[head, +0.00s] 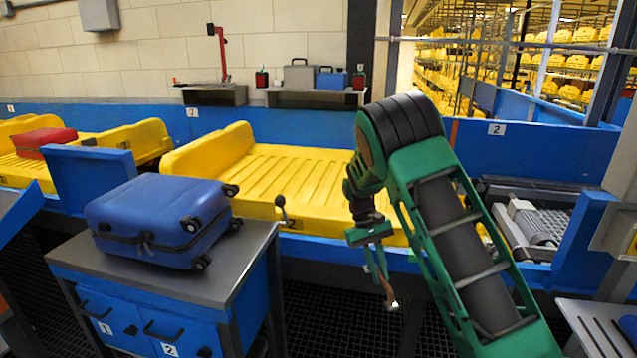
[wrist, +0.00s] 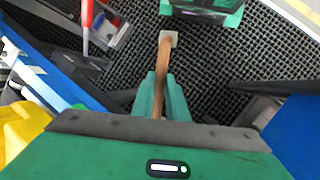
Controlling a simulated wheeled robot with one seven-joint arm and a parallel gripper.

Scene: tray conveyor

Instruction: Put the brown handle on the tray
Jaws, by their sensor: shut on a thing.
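My gripper (head: 383,277) hangs at the end of the green arm, pointing down. Its green fingers are shut on the brown handle, a thin brown piece (head: 391,301) that sticks out below the fingertips. In the wrist view the handle (wrist: 163,68) runs out from between the fingers (wrist: 160,98) and has a pale square end. The yellow tray (head: 285,178) lies on the conveyor behind and left of my gripper. My arm hides part of the tray's right side. The gripper and handle appear in front of the blue conveyor side, above dark grating.
A blue suitcase (head: 160,219) lies on a grey-topped cart (head: 250,262) at the left. A small dark lever (head: 281,207) stands at the tray's near edge. Another yellow tray (head: 150,139) with a red case (head: 45,139) is farther left. The visible tray floor is bare.

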